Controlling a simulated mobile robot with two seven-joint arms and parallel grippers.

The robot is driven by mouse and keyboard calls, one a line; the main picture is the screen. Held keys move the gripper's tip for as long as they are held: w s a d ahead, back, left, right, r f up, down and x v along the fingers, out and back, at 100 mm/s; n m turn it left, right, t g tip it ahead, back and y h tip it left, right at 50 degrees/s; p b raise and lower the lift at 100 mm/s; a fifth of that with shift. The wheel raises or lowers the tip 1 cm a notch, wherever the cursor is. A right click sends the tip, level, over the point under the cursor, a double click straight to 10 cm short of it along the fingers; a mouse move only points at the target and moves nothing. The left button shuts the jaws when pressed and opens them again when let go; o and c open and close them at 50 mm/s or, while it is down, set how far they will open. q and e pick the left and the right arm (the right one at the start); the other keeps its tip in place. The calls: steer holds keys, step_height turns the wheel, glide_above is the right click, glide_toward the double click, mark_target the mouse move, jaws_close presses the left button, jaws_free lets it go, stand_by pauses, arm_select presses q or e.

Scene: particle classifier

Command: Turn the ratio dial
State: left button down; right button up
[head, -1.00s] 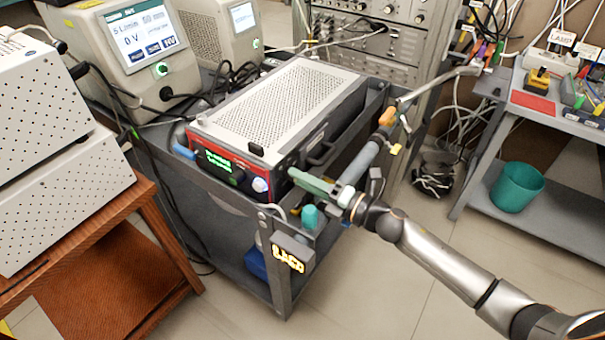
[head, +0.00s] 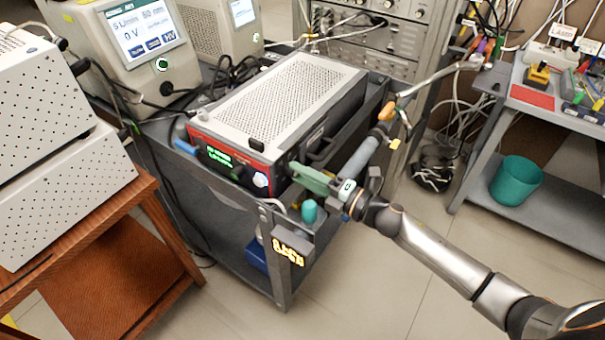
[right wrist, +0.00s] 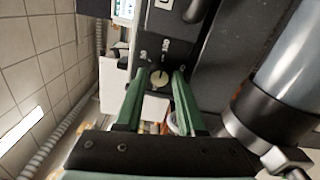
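A small round pale dial (right wrist: 159,78) with a dark slot or pointer shows in the right wrist view on a dark grey panel, with tiny markings above it. I take it to be the ratio dial. My right gripper (head: 296,168) has two green fingers, spread apart, with the dial between their tips in the wrist view. I cannot tell whether they touch it. In the head view the fingers reach the right side of the red-fronted instrument (head: 205,140), and the dial is hidden there. A pale knob (head: 261,180) sits on the instrument's front. My left gripper is out of view.
The instrument stands on a grey cart (head: 190,170). A teal bottle (head: 309,211) and a grey cylinder (head: 360,157) are close to my right gripper. A wooden stand (head: 150,215) is at left, and a teal bin (head: 515,183) is at right.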

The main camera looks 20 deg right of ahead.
steer(key=o, duration=0.3)
steer(key=shift+o, duration=0.2)
steer(key=shift+s, duration=0.1)
steer(key=b+v, duration=0.1)
steer(key=v, duration=1)
steer(key=shift+s+d+f, duration=0.1)
steer(key=shift+f, duration=0.05)
steer(key=shift+s+d, duration=0.3)
steer(key=shift+s, duration=0.05)
steer(key=shift+s+d, duration=0.1)
